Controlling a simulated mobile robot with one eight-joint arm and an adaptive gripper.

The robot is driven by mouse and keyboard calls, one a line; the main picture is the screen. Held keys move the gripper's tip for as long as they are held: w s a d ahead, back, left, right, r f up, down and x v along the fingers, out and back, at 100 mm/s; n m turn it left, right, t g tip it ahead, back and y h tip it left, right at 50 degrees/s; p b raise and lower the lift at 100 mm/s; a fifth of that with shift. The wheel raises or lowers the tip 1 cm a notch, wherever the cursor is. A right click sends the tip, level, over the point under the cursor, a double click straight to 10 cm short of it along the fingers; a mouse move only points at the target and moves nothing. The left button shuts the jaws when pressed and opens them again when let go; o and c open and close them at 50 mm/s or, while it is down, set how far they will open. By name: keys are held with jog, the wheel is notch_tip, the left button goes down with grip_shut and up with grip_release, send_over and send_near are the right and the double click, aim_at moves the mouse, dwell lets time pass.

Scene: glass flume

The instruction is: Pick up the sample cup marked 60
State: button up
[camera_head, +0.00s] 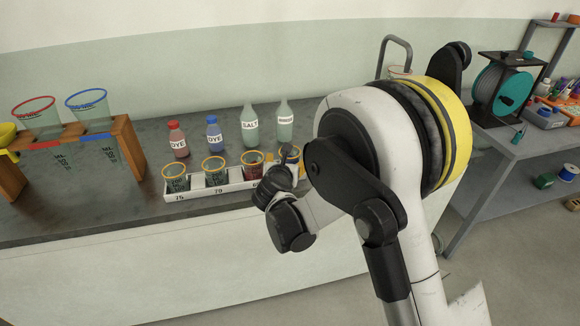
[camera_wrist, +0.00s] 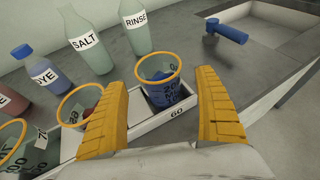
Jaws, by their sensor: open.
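The sample cup in the slot marked 60 (camera_wrist: 163,92) is a clear tapered cup with an orange rim and blue contents. It stands upright in the right-end slot of the white tray (camera_wrist: 150,127). In the head view this cup (camera_head: 291,152) is partly hidden by my arm. My gripper (camera_wrist: 162,80) is open, with one yellow ribbed finger on each side of the cup in the wrist view. I see no clear contact, and the exact gap and height are hard to tell.
Other orange-rimmed cups (camera_head: 214,171) stand in the tray to the left. Behind are the red and blue dye bottles (camera_head: 212,134), salt bottle (camera_head: 250,127) and rinse bottle (camera_head: 285,122). A sink (camera_wrist: 265,28) with a blue-handled tap (camera_wrist: 230,33) lies beyond, right.

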aim_at(291, 155)
jog(key=b+x, duration=0.1)
jog(key=x, duration=0.3)
jog(key=shift+w+f, duration=0.1)
jog(key=shift+f, duration=0.1)
jog(key=shift+r, duration=0.1)
jog(key=c, duration=1.3)
